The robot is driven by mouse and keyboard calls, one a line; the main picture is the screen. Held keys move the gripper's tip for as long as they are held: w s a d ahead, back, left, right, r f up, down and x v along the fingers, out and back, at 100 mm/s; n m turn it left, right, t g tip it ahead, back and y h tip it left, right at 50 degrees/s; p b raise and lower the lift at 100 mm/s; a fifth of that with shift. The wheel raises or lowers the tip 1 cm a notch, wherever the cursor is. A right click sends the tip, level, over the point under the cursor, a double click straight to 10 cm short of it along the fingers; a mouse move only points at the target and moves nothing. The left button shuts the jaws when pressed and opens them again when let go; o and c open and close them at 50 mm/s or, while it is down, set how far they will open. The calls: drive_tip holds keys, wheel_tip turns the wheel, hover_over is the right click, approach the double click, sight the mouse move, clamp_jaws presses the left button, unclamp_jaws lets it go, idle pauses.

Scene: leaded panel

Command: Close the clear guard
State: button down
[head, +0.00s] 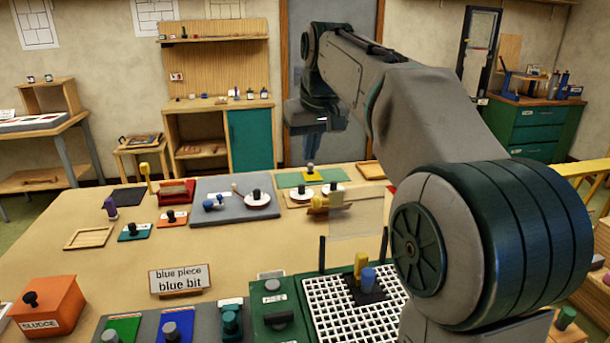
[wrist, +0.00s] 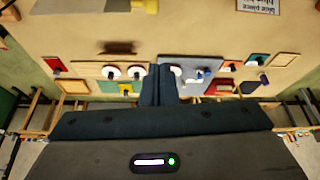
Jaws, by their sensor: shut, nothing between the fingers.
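The clear guard (head: 358,218) appears as a faint see-through panel standing up behind the white grid bed (head: 330,312) of the green machine. A yellow piece (head: 361,264) and a blue piece (head: 369,277) stand on a dark patch on the grid. My gripper (head: 322,121) is raised beyond the table's far side, well apart from the guard. In the wrist view its two dark fingers (wrist: 158,88) are together and empty.
My arm covers the right side of the head view, hiding part of the machine. Two black posts (head: 322,252) rise at the grid's back. A label stand (head: 180,279) and an orange sludge box (head: 47,308) stand at left. Bare tabletop lies in the middle.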

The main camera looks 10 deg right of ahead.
wheel_tip(320, 180, down, 9)
drive_tip(key=shift+d+p, duration=0.25)
drive_tip(key=shift+p, duration=0.1)
idle(0.4)
drive_tip(key=shift+s+f+b, duration=0.1)
drive_tip(key=shift+f+b, duration=0.05)
drive_tip(key=shift+b, duration=0.45)
drive_tip(key=shift+s+t+b, duration=0.2)
drive_tip(key=shift+t+b, duration=0.1)
